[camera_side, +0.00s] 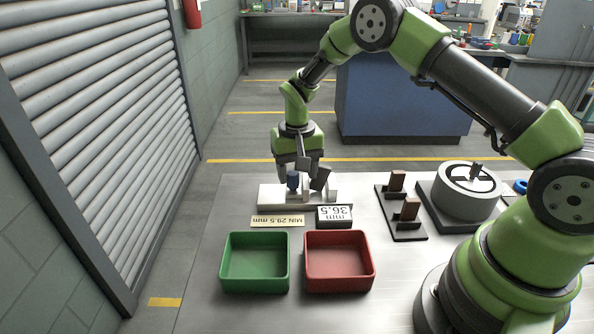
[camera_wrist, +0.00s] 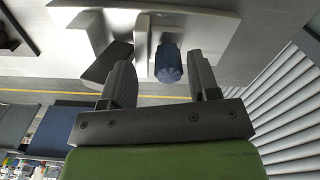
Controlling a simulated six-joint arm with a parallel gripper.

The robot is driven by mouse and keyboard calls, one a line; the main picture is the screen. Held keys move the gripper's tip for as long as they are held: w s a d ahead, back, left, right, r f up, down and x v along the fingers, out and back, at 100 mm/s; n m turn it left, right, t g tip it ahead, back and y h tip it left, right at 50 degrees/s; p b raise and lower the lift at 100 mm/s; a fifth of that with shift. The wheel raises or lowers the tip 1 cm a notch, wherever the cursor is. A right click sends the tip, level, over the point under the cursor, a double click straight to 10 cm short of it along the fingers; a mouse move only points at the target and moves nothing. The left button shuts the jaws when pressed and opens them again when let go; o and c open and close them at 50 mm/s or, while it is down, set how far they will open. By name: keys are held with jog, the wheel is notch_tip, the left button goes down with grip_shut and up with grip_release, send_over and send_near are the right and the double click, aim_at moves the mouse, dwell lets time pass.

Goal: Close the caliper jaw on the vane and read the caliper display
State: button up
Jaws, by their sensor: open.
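The caliper, a pale block fixture (camera_side: 270,196), stands near the table's far left edge; its body also shows in the wrist view (camera_wrist: 215,20). A blue knob (camera_side: 293,180) rises from it. The knob (camera_wrist: 168,63) lies between the fingers of my gripper (camera_wrist: 163,77), with a visible gap on the right. My gripper (camera_side: 297,168) points down and is open. A dark tilted block (camera_side: 320,178), probably the vane, is at the caliper beside the left finger; it also shows in the wrist view (camera_wrist: 106,65). The display (camera_side: 334,215) appears upside down and seems to read 36.5.
A label (camera_side: 277,221) appears upside down and reads MIN 29.5 mm. A green bin (camera_side: 255,287) and a red bin (camera_side: 340,287) stand in front. A round metal pump housing (camera_side: 465,203) stands at right.

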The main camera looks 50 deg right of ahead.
jog(key=shift+o, duration=0.2)
jog(key=shift+d+f, duration=0.1)
jog(key=shift+f, duration=0.05)
dwell(0.3)
jog(key=shift+o, duration=0.9)
jog(key=shift+r, duration=0.6)
jog(key=shift+o, duration=0.2)
jog(key=shift+f, duration=0.15)
jog(key=shift+s+f, duration=0.1)
jog(key=shift+f, duration=0.45)
jog(key=shift+c, duration=1.2)
jog(key=shift+o, duration=0.2)
jog(key=shift+r, duration=0.4)
jog(key=o, duration=0.4)
jog(key=shift+r, duration=3.7)
